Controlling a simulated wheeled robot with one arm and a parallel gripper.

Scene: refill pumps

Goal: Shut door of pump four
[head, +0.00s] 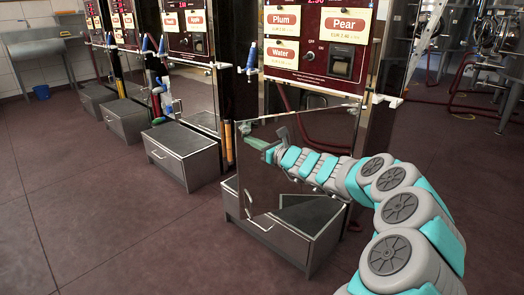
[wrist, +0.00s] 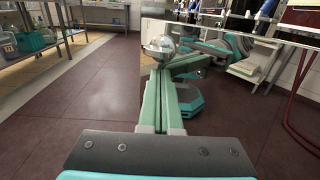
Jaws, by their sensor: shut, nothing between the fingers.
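The nearest pump (head: 322,50), with Plum, Pear and Water labels, stands at the right of the head view; I see no pump number on it. Its mirrored door (head: 262,180) stands ajar, with dark space and a red hose showing above it. My gripper (head: 258,143) is shut and empty, in front of the door's upper left part. Contact cannot be told. The door surface (wrist: 225,90) reflects my arm.
A metal box (head: 315,237) stands on the floor beneath the door. Similar pumps and boxes (head: 180,155) line up to the left. The floor (head: 100,220) at left is clear. A metal shelf (wrist: 40,50) with bottles shows in the wrist view.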

